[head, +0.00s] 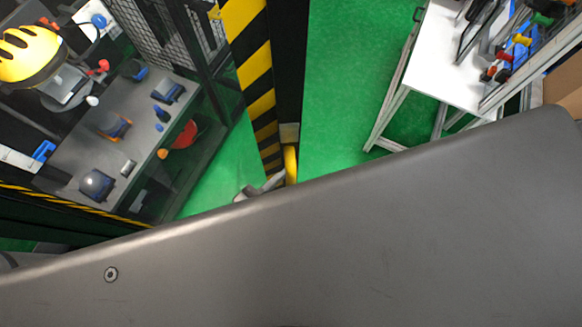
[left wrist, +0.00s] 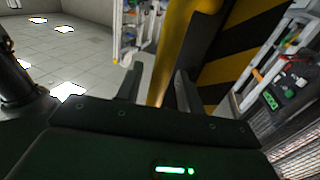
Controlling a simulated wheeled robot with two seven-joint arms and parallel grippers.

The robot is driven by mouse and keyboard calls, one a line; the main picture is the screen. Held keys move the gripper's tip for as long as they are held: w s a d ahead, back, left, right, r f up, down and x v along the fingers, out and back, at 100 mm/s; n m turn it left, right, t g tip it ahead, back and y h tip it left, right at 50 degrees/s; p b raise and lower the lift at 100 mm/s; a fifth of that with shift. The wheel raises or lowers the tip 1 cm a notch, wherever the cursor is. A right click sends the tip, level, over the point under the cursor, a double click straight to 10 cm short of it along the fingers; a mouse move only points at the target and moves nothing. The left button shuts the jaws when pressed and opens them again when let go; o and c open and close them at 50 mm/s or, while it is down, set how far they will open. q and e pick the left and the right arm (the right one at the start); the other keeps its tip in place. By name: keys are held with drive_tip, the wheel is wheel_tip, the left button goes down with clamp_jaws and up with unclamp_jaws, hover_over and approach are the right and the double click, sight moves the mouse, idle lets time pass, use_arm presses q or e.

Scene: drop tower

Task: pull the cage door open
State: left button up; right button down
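The cage door's edge shows in the head view as a post with yellow and black stripes (head: 257,90) beside a dark frame. A yellow handle (head: 290,165) stands out at its lower end. The handle also shows in the left wrist view as a thick yellow bar (left wrist: 172,55). My left gripper (head: 262,188) is at the handle, mostly hidden behind my grey arm. In the left wrist view its two fingers (left wrist: 158,92) are apart, with the bar running between them and a gap beside the left finger. My right gripper is not in view.
Inside the cage at left, a grey table (head: 75,150) holds several small objects, and a yellow helmet (head: 28,55) is above it. A white workbench (head: 435,70) with tools stands at upper right. Green floor (head: 345,90) is clear between bench and door.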

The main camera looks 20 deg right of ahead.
use_arm(q)
drive_tip(key=b+v, duration=0.4)
drive_tip(key=v, duration=0.6)
drive_tip(key=shift+s+a, duration=0.2)
drive_tip(key=shift+a, duration=0.05)
